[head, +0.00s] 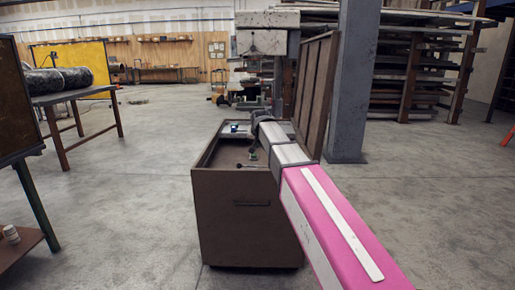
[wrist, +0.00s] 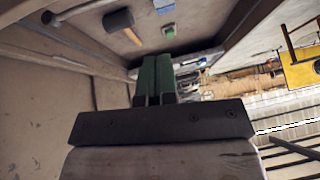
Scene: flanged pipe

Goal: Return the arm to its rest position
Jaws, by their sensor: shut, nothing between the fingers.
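My gripper (wrist: 155,80) shows in the wrist view with its two dark green fingers together and nothing between them. In the head view my pink and white arm reaches forward from the lower right, over a brown open-topped tool cart (head: 245,225). The arm's far end is over the cart's back part; the fingertips are too small to make out there. In the wrist view a dark-headed mallet (wrist: 118,20) lies in the cart, apart from the fingers. A small green item (wrist: 169,31) lies just beyond the fingertips.
A table (head: 75,95) at left bears a dark pipe (head: 58,80). Loaded racks (head: 425,70) stand behind. The floor is clear left and right of the cart.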

